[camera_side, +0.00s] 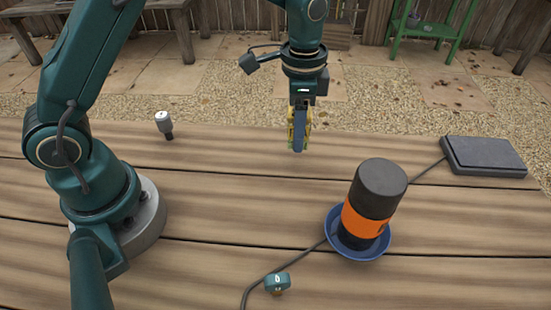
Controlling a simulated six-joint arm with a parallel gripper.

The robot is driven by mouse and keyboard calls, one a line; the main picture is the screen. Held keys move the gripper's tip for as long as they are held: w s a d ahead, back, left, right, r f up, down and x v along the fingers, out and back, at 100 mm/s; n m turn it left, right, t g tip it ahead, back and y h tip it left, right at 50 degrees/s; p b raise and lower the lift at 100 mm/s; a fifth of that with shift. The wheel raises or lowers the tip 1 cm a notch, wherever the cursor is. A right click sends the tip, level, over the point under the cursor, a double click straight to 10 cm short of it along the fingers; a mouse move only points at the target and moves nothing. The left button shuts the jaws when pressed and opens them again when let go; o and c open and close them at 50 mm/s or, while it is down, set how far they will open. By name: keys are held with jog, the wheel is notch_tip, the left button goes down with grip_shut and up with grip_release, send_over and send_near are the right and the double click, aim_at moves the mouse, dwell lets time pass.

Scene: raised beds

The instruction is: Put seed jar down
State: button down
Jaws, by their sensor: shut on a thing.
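My gripper (299,147) hangs pointing down over the wooden boards, above the middle of the far part of the table. It is shut on a small yellowish thing (308,130), which I take to be the seed jar. A grey-blue finger covers most of it, so its shape and lower end are hard to make out. I cannot tell for certain whether it touches the boards.
A dark cylinder with an orange band (375,190) stands in a blue saucer (361,253) at right. A cable runs past it to a flat grey box (484,157). A small teal fitting (278,282) lies in front; a small white-topped thing (164,122) stands left. Boards between are clear.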

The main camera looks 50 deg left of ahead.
jog(key=shift+f, duration=2)
jog(key=shift+f, duration=0.2)
jog(key=shift+c, duration=1.5)
grip_release()
jog(key=shift+r, duration=0.1)
